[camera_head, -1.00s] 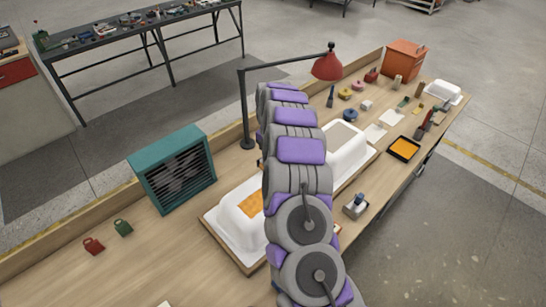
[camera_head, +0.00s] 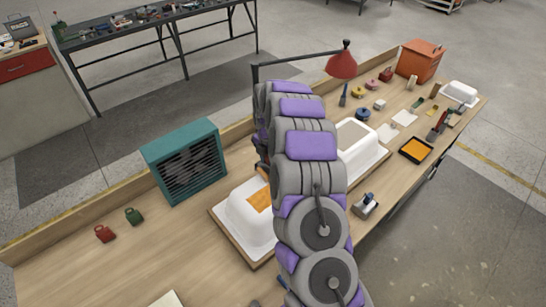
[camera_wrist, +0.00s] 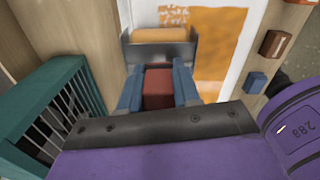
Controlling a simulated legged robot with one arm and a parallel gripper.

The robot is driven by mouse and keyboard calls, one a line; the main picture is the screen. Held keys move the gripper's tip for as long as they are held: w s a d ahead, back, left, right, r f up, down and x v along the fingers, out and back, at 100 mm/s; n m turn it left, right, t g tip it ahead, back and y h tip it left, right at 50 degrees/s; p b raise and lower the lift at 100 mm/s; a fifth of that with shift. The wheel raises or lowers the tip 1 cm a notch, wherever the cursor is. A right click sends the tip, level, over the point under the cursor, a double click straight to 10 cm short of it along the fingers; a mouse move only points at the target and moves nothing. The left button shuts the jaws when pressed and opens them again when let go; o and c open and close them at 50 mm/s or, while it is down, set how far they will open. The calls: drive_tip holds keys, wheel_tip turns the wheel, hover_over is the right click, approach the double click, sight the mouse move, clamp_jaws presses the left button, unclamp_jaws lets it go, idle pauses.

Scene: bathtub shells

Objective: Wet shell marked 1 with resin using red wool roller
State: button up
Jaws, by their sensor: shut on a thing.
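In the wrist view, my gripper (camera_wrist: 158,90) is shut on a red handle (camera_wrist: 158,84). The handle leads to a dark grey frame with an orange-coated roller (camera_wrist: 160,35). A white tub shell (camera_wrist: 236,48) with an orange resin patch (camera_wrist: 195,60) lies beyond and beside the roller; I cannot tell whether they touch. In the head view the near white shell (camera_head: 238,216) lies on a wooden board, with orange on its top. My arm hides its right part and my gripper. A second white shell (camera_head: 372,150) has a grey-brown top. I can read no shell number.
A teal heater (camera_head: 186,160) stands left of the near shell. A red lamp (camera_head: 341,65) overhangs the bench. A black tray of orange resin (camera_head: 416,150) and a small metal tool (camera_head: 365,205) lie right. The bench's front left is mostly clear.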

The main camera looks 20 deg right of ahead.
drive_tip(key=shift+s+a, duration=0.55)
drive_tip(key=shift+a, duration=1.25)
drive_tip(key=shift+s+a, duration=0.55)
drive_tip(key=shift+a, duration=1.2)
drive_tip(key=shift+s+a, duration=0.55)
drive_tip(key=shift+a, duration=1.25)
drive_tip(key=shift+s+a+f+p, duration=0.1)
drive_tip(key=shift+s+a+p, duration=0.15)
drive_tip(key=shift+a, duration=0.55)
drive_tip(key=shift+s+a+p, duration=0.1)
drive_tip(key=shift+s+a, duration=0.25)
drive_tip(key=shift+a, duration=0.4)
wheel_tip(320, 180, up, 6)
drive_tip(key=p, duration=0.1)
drive_tip(key=shift+p, duration=0.4)
drive_tip(key=shift+w, duration=0.1)
drive_tip(key=shift+f, duration=1.45)
drive_tip(key=shift+f, duration=1.45)
